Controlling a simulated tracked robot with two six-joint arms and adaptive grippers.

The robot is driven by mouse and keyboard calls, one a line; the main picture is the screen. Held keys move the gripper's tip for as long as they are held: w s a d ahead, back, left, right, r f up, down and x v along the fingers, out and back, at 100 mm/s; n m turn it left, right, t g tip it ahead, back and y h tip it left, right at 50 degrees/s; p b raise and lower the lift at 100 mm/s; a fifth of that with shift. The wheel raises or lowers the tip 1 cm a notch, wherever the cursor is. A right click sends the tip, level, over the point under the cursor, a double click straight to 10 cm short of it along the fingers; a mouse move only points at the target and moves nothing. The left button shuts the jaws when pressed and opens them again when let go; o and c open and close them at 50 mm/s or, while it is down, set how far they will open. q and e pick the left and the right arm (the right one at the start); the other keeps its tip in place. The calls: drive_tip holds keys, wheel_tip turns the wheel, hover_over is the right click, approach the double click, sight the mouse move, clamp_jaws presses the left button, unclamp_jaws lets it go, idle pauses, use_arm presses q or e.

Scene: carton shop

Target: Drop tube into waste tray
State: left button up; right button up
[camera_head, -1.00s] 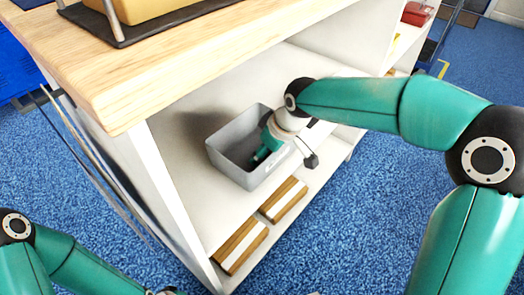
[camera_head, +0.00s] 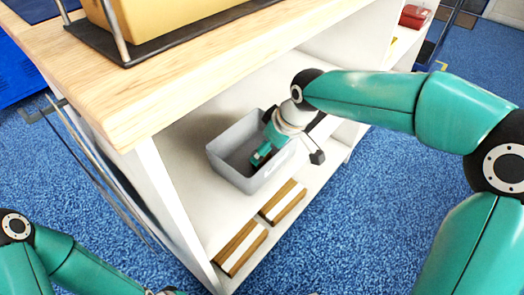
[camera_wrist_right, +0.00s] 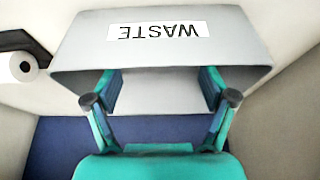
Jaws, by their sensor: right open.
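The waste tray (camera_head: 232,176) is a grey open bin on the white lower shelf in the head view. In the right wrist view the tray (camera_wrist_right: 70,58) shows its WASTE label upside down. My right gripper (camera_head: 262,156) reaches into the tray's opening from the right. In the right wrist view its two fingers (camera_wrist_right: 160,85) are spread apart with nothing between them. I cannot make out a tube in the tray; part of its inside is hidden by the gripper.
Wooden-edged blocks (camera_head: 283,201) lie on the shelf in front of the tray. The wooden worktop (camera_head: 130,90) overhangs the shelf and carries a yellow block (camera_head: 170,20) in a dark holder. A pale round end with a dark centre (camera_wrist_right: 22,67) shows at left in the wrist view.

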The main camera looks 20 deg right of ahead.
drive_tip(key=p+v, duration=0.2)
drive_tip(key=v, duration=0.6)
drive_tip(key=shift+s+r+p, duration=0.15)
drive_tip(key=shift+r+p, duration=0.15)
drive_tip(key=shift+p, duration=0.05)
